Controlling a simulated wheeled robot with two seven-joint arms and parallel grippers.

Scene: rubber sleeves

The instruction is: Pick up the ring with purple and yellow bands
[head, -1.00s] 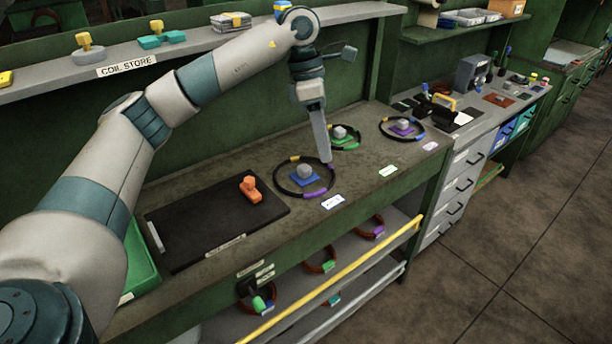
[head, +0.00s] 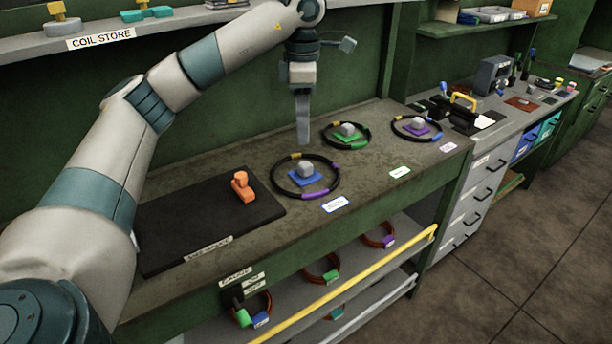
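A black ring with a purple band at its front and a yellow band at its back (head: 333,188) lies flat on the bench. It lies around a grey knob on a blue square base (head: 305,172). My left gripper (head: 303,138) points straight down just behind the ring's back edge, apparently above the bench and holding nothing. Its fingers show edge-on as one grey bar, so their opening is hidden. Two more banded black rings lie behind to the right: one around a green base (head: 346,136), one around a purple base (head: 416,128). My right gripper is out of view.
A black mat (head: 190,235) with an orange knobbed piece (head: 242,186) lies left of the ring. Small labels lie along the bench's front. A shelf (head: 100,38) runs above at the back. Reddish rings (head: 322,268) and a yellow rail (head: 340,287) are below.

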